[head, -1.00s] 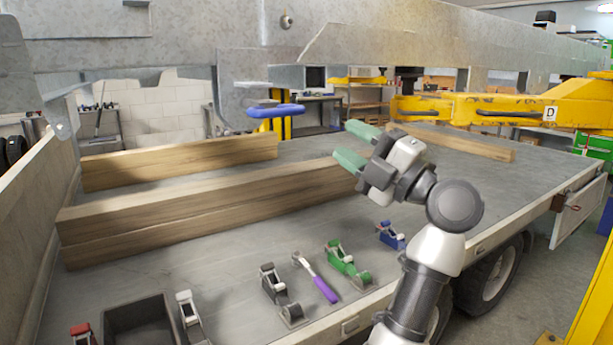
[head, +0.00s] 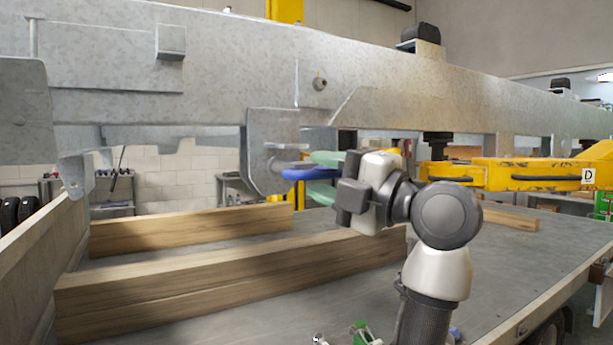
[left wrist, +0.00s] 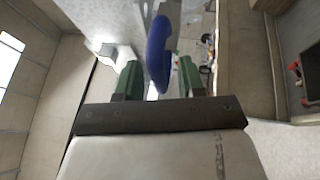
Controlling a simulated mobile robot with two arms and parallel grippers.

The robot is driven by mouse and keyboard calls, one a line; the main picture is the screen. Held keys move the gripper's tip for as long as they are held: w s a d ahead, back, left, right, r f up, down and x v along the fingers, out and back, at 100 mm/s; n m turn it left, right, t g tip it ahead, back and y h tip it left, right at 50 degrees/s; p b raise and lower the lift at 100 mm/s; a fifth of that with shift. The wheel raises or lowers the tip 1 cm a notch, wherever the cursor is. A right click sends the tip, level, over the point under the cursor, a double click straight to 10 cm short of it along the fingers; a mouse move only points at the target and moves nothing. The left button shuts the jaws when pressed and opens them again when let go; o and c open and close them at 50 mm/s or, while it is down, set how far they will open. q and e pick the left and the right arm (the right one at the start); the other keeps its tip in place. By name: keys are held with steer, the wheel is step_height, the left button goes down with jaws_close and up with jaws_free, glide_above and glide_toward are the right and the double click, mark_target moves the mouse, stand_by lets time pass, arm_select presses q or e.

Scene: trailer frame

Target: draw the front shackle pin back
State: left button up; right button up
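A blue, rounded handle-like piece (head: 308,174), apparently part of the front shackle pin, sits beside the grey metal bracket (head: 267,140) under the big beam. It also shows in the left wrist view (left wrist: 158,48). My left gripper (head: 322,175) has green fingers, one above and one below the blue piece. In the left wrist view its fingers (left wrist: 160,78) stand apart on both sides of the blue piece, with a gap visible on each side. The gripper is open. How far the pin runs into the bracket is hidden. My right gripper is not in view.
A thick grey beam (head: 225,62) runs across above the flat bed. Timber beams (head: 200,285) lie on the bed (head: 515,260). A yellow arm (head: 530,174) marked D is at right. A green tool (head: 366,334) shows at the bottom edge.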

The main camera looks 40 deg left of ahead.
arm_select(q)
steer(key=shift+a+r, duration=0.1)
steer(key=shift+a, duration=0.2)
steer(key=shift+d, duration=0.1)
steer(key=shift+c, duration=0.5)
jaws_close()
